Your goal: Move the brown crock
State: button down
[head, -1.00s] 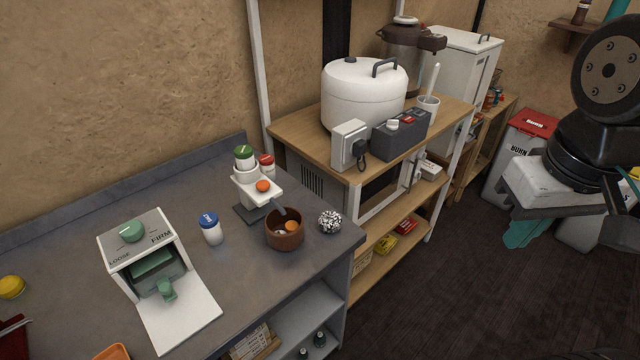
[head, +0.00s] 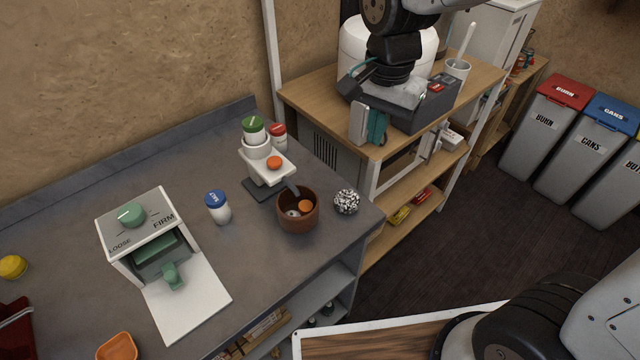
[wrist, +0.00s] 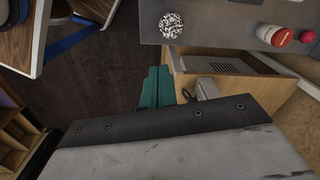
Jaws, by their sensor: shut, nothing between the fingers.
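The brown crock (head: 297,220) stands upright near the right front corner of the grey counter (head: 250,285). Small orange and pale round things show inside it. A white dispenser (head: 266,165) with an orange button stands just behind it, its dark spout at the crock's rim. My gripper (head: 377,128) is shut and empty, fingers pointing down, in front of the wooden shelf unit, to the right of and apart from the crock. Its teal fingers also show in the wrist view (wrist: 157,86). The crock is not visible in the wrist view.
A speckled ball (head: 346,202) sits close to the crock's right, near the counter edge; it also shows in the wrist view (wrist: 172,25). A blue-lidded shaker (head: 218,207) and a LOOSE/FIRM box (head: 148,240) stand to the left. Counter space lies between shaker and crock.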

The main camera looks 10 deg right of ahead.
jog(key=w+a+f+m, duration=0.3)
jog(key=w+a+f, duration=0.1)
jog(key=a+f, duration=0.2)
notch_tip(320, 180, down, 10)
jog(key=shift+a+r, duration=0.1)
jog(key=shift+a, duration=0.05)
jog(key=shift+s+a+r, duration=0.1)
jog(key=shift+s+a, duration=0.7)
jog(key=shift+a, duration=0.3)
jog(key=shift+s+a, duration=0.4)
jog(key=shift+a, duration=0.15)
